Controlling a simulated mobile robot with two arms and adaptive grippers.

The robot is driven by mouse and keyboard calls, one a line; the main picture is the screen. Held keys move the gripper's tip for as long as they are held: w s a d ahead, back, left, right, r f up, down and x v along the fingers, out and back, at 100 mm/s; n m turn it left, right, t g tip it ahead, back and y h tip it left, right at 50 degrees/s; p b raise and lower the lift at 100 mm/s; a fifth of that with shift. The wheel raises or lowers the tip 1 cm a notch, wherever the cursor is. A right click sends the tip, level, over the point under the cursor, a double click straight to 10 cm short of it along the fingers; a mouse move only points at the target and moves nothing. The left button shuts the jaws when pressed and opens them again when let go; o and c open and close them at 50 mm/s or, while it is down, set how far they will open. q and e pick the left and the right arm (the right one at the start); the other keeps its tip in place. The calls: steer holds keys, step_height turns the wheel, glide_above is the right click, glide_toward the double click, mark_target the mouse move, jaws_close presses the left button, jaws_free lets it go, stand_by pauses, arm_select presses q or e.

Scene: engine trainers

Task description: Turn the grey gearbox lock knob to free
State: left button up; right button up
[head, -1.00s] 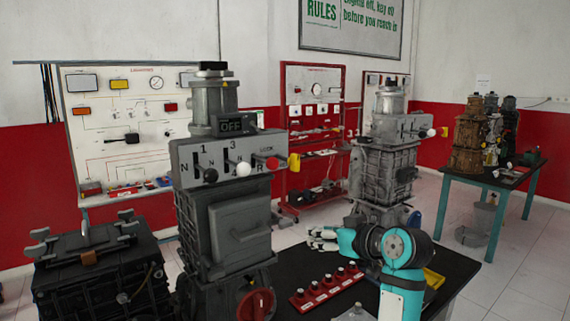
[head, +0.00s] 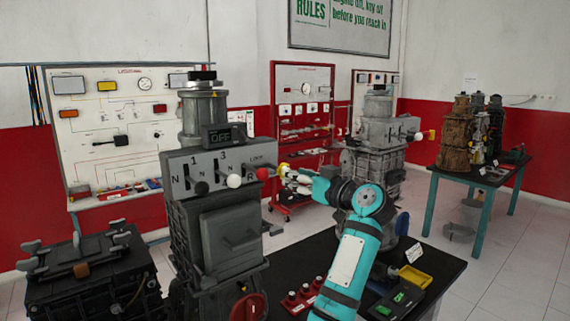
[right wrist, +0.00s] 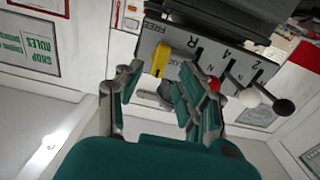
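The grey gearbox (head: 222,215) stands in front, its plate (head: 215,165) carrying black, white and red lever balls. The yellow lock knob (head: 283,169) is at the plate's right end, partly hidden by my right gripper (head: 292,176). In the right wrist view the yellow knob (right wrist: 161,58) stands beside the FREE and LOCK lettering, long side roughly up and down; I cannot tell which word it points at. My right gripper (right wrist: 160,75) is open, its fingers either side of the knob's line, with no clear contact. My left gripper is out of view.
In the right wrist view the red (right wrist: 214,84) and white (right wrist: 249,97) lever balls lie close to the right finger. A second gearbox (head: 378,135) stands behind my right arm. A dark bench (head: 440,272) holds a red button strip (head: 303,296) and a yellow tray (head: 416,277).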

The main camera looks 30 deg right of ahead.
steer(key=w+p, duration=0.1)
steer(key=w, duration=0.4)
steer(key=shift+w+a, duration=0.15)
steer(key=shift+w, duration=0.05)
jaws_close()
stand_by(0.3)
